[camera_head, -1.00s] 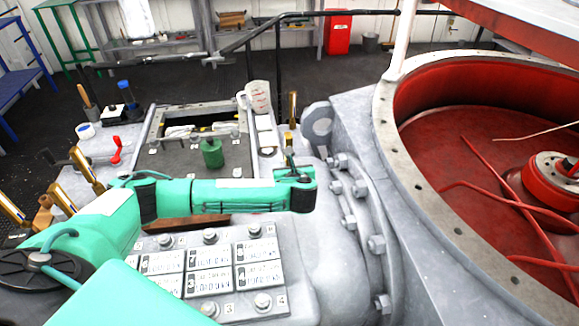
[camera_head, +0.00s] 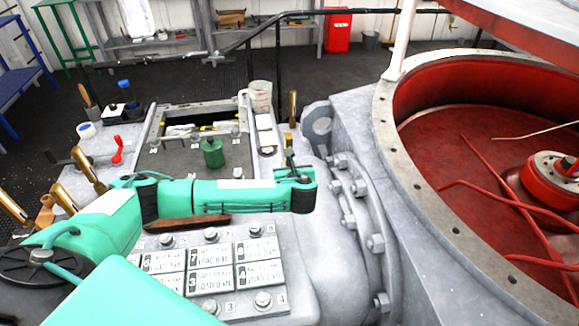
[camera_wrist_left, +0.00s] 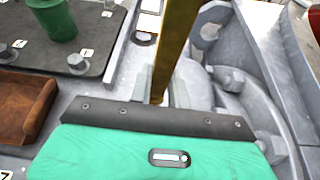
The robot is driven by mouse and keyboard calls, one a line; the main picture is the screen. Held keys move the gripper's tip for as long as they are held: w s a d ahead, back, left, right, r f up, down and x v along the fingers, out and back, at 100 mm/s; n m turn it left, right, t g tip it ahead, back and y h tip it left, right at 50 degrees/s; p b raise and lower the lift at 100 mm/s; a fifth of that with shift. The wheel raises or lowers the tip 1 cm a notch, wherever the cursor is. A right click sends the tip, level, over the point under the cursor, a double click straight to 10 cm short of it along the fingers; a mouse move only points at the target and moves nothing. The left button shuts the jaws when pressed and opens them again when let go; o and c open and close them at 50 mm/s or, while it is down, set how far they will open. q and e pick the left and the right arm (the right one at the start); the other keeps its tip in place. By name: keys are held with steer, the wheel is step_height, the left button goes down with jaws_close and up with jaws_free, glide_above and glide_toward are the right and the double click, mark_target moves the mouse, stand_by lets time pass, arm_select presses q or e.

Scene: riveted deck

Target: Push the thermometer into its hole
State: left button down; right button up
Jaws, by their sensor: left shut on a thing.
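My right gripper is not in view.
A green knob (camera_head: 212,152) stands on the dark plate at the left. The bolted flange (camera_head: 355,205) and large red-lined ring (camera_head: 385,130) lie right. Other brass sticks (camera_head: 86,172) stand far left.

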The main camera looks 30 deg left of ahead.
arm_select(q)
steer(key=shift+f+b, duration=0.55)
steer(key=shift+f, duration=1.55)
stand_by(0.6)
steer(key=c, duration=1.3)
jaws_free()
steer(key=shift+o, duration=0.2)
steer(key=shift+s+d, duration=0.1)
steer(key=v, duration=1.3)
steer(key=shift+s+d+r+b, duration=0.15)
steer(key=shift+s+r+b, duration=0.05)
steer(key=shift+s+b, duration=0.1)
steer(key=shift+w, duration=0.1)
